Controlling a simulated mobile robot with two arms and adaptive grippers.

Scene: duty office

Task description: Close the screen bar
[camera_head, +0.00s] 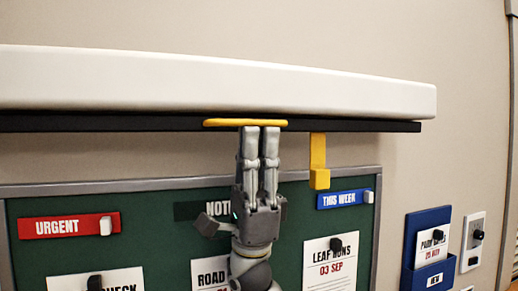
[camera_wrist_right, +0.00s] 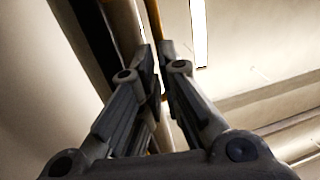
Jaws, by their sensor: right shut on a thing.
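The screen bar (camera_head: 90,123) is a long black bar, close under a long white housing (camera_head: 220,85). A yellow handle (camera_head: 220,122) runs along its front. My left gripper is not in view.
A green notice board (camera_head: 155,220) with labels and pinned cards is behind my arm. A blue wall pocket (camera_head: 411,245) and a wall plate (camera_head: 474,240) are at the right.

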